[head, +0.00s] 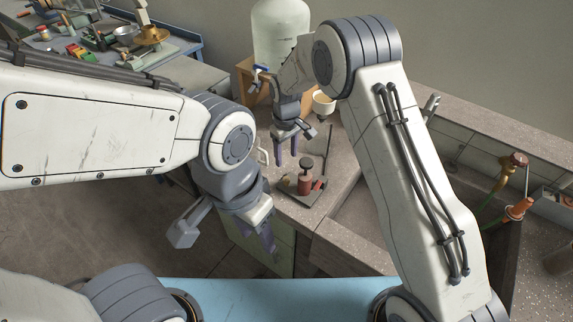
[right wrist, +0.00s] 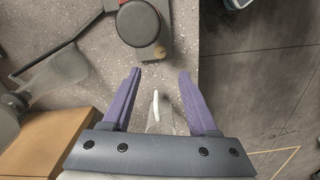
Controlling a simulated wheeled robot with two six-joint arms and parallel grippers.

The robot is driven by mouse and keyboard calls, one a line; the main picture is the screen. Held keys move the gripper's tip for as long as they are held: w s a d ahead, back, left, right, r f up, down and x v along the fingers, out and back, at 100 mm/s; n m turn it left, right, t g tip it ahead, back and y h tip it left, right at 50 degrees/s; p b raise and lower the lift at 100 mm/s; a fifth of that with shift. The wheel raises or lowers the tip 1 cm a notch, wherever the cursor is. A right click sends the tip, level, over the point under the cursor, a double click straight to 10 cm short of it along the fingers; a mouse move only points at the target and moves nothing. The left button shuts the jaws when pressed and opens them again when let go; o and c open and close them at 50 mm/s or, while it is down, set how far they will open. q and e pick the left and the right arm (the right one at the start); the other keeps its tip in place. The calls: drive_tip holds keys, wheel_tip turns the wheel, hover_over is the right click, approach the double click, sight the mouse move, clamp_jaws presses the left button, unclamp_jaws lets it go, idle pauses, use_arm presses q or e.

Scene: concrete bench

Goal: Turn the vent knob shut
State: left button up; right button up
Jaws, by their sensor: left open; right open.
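A small apparatus (head: 304,184) with a dark red body and round black top stands on a flat base near the bench edge. Its round dark top (right wrist: 138,23) shows at the top of the right wrist view, with a small brass-coloured piece (right wrist: 160,52) beside it. I cannot tell for certain which part is the vent knob. My right gripper (head: 291,156) is open and empty, above and just behind the apparatus; its fingers (right wrist: 160,73) point toward the brass piece, apart from it. My left gripper (head: 267,238) is open and empty, lower, in front of the bench cabinet.
A large pale tank (head: 281,28) with a blue-handled tap stands behind on a wooden stand (head: 245,68). A white bowl (head: 323,104) and thin rod are close to my right gripper. A sink (head: 350,215) lies right of the apparatus. A cluttered table (head: 185,48) is back left.

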sight(286, 179)
wheel_tip(286, 179, down, 11)
drive_tip(key=p, duration=0.2)
drive_tip(key=shift+r+p, duration=0.15)
drive_tip(key=shift+p, duration=0.2)
